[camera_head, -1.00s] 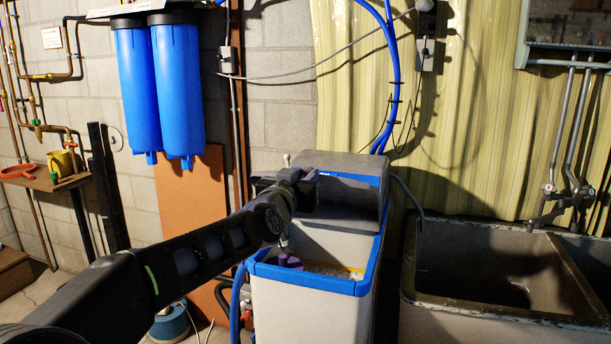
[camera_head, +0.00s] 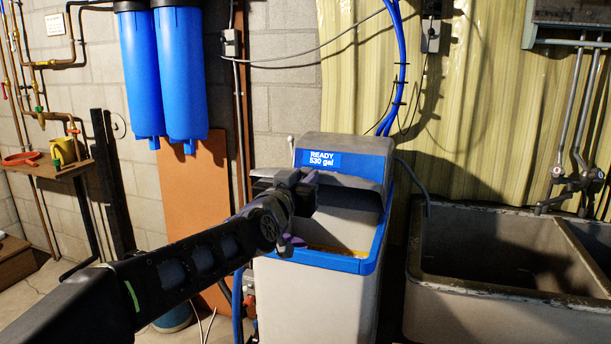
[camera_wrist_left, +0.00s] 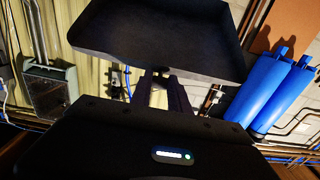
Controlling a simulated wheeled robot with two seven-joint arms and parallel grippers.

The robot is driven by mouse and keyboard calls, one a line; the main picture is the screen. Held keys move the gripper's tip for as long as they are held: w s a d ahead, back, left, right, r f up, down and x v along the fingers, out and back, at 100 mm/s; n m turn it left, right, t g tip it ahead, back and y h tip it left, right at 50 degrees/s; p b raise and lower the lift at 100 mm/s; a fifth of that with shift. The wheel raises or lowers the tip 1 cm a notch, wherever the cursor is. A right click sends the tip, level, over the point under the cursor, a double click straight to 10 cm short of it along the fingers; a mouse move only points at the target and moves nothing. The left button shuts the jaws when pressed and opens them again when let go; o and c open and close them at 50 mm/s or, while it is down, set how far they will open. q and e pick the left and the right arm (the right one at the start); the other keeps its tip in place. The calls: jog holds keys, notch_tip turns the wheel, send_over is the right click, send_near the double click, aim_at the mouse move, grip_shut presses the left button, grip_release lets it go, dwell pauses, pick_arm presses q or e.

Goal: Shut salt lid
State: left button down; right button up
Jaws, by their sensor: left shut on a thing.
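The water softener has a white tank (camera_head: 318,300) with a blue rim (camera_head: 318,262) and a grey control head (camera_head: 345,145) at the back. Its dark salt lid (camera_head: 352,193) is raised at a tilt in front of the head, below the display. My left gripper (camera_head: 308,188) is shut on the lid at its left side. In the left wrist view, the lid (camera_wrist_left: 160,40) appears as a shallow dark tray beyond my fingers (camera_wrist_left: 165,88). Some yellow edging (camera_head: 325,249) shows in the tank opening; most of the opening is hidden. My right gripper is not visible.
A display reads "READY 530 gal" (camera_head: 322,159). A concrete sink (camera_head: 480,285) stands close on the right. Blue filter housings (camera_head: 160,80) hang on the wall at left. Hoses run behind and beside the softener.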

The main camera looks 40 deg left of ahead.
pick_arm(q)
jog(key=shift+s+d+f+b, duration=0.1)
jog(key=shift+s+f+b, duration=0.25)
jog(key=shift+f, duration=0.25)
jog(key=shift+s+d+f+b, duration=0.1)
jog(key=shift+s+f+b, duration=0.1)
jog(key=shift+f+b, duration=0.35)
notch_tip(320, 180, down, 9)
jog(key=s+b, duration=0.1)
jog(key=b, duration=0.7)
jog(key=shift+s+d+r, duration=0.15)
jog(key=shift+s+d, duration=0.2)
